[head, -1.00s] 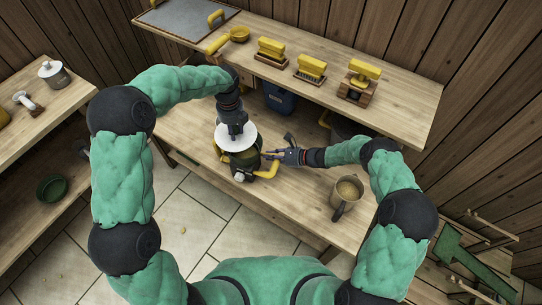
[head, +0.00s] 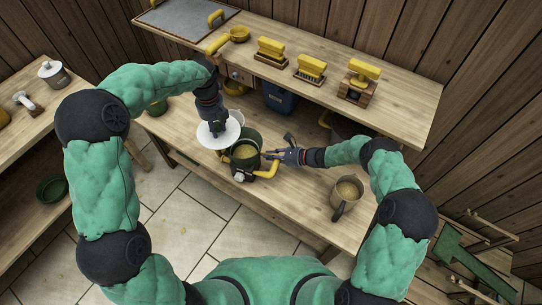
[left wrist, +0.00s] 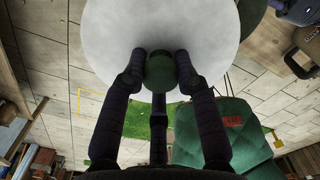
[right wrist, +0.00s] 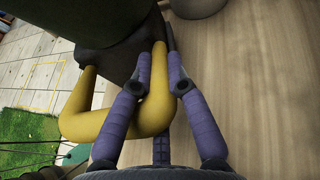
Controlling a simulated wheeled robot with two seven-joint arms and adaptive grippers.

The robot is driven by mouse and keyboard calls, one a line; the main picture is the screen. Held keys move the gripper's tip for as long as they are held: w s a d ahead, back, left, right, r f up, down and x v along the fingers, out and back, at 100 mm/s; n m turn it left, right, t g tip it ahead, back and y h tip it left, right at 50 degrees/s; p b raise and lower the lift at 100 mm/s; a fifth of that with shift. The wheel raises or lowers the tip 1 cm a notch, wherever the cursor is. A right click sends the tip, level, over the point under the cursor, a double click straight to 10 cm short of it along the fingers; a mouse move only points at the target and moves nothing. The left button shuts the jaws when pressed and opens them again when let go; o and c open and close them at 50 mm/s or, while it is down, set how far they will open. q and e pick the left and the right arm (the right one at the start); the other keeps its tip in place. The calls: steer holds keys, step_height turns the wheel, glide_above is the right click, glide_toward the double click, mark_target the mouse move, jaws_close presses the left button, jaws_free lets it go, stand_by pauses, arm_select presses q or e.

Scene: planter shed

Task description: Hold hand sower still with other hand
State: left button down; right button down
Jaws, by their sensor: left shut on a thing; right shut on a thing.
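The hand sower (head: 243,164) stands on the bench in the head view, a dark green pot with yellow handles. Its top is open and a tan surface shows inside. My left gripper (head: 216,128) is shut on the green knob (left wrist: 159,70) of a round white lid (head: 212,138), holding it up to the left of the sower's opening. My right gripper (head: 275,156) is at the sower's right side. In the right wrist view its purple fingers are closed on a yellow handle (right wrist: 152,105) of the sower.
A grey mug (head: 338,208) with tan contents stands to the right on the bench. Yellow-handled brushes (head: 272,50) and a yellow scoop (head: 238,35) rest on the raised shelf behind. A blue container (head: 279,98) is under that shelf. The bench's front edge is close to the sower.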

steer(key=shift+s+f, duration=0.25)
steer(key=shift+f, duration=0.05)
steer(key=c, duration=1.1)
jaws_free()
steer(key=shift+w, duration=0.1)
steer(key=shift+c, duration=0.2)
steer(key=shift+w+r, duration=0.1)
steer(key=shift+r, duration=0.1)
steer(key=v, duration=1.2)
